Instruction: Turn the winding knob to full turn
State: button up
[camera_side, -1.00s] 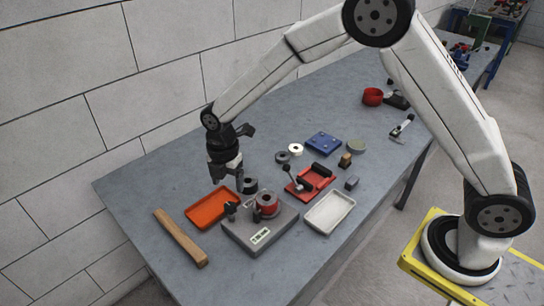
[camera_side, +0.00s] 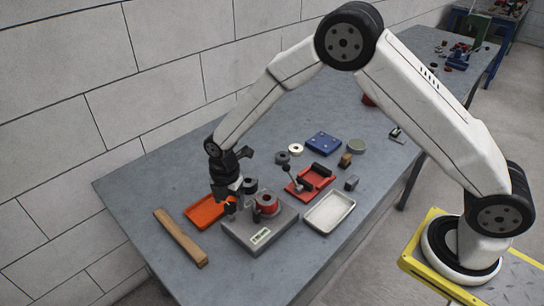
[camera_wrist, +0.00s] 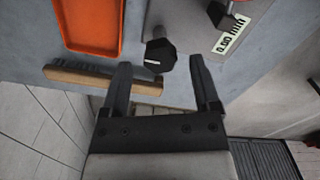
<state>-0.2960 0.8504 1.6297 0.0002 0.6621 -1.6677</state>
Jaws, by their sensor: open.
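The winding device has a grey base block (camera_side: 262,236) with a white label and a red spool (camera_side: 267,202) on top. In the wrist view, a black faceted knob (camera_wrist: 160,56) with a white mark sits at the edge of the grey base (camera_wrist: 232,62). My gripper (camera_wrist: 159,63) is open, with one finger on each side of the knob in this view. Whether the fingers touch it or are at its height, I cannot tell. In the side view my gripper (camera_side: 231,207) is low at the base's left end and hides the knob there.
A white tray (camera_side: 329,212) and a red fixture (camera_side: 312,181) are to the right. A second black knob (camera_wrist: 219,14) stands on the base.

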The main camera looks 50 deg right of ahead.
jog(key=shift+f, duration=0.65)
jog(key=shift+c, duration=0.2)
grip_shut()
